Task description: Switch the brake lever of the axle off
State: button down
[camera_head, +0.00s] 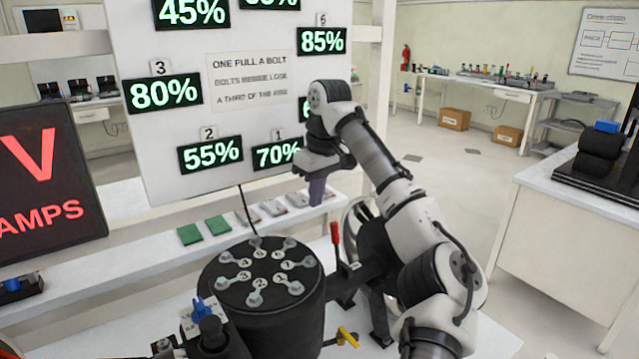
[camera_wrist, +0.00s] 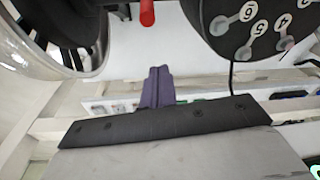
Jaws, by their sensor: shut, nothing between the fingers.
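A red-handled lever (camera_head: 335,233) stands upright just right of the black hub drum (camera_head: 262,325). I take it as the brake lever, but no label shows which lever it is. Its red tip also shows at the top of the wrist view (camera_wrist: 147,12). A yellow handle (camera_head: 347,338) sits low at the drum's right front, and a blue knob (camera_head: 202,308) sits at its left front. My gripper (camera_head: 317,192) has purple fingers pointing down, above and beyond the red lever and apart from it. In the wrist view the fingers (camera_wrist: 158,72) are shut together and empty.
Numbered bolts ring the drum's top. A white board (camera_head: 235,100) with percentage displays stands behind. Green blocks (camera_head: 218,225) lie on the shelf behind the drum. A dark AMPS display (camera_head: 45,180) is at left. A white bench (camera_head: 575,215) is at right, with open floor between.

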aim_at(337, 248)
jog(key=f, duration=0.1)
jog(key=s+d+f+p, duration=0.1)
jog(key=s+d+f, duration=0.1)
jog(key=f, duration=0.1)
jog(key=shift+s+d+p, duration=0.1)
jog(key=shift+s+p, duration=0.1)
jog(key=shift+p, duration=0.15)
jog(key=shift+d, duration=0.1)
dwell(0.4)
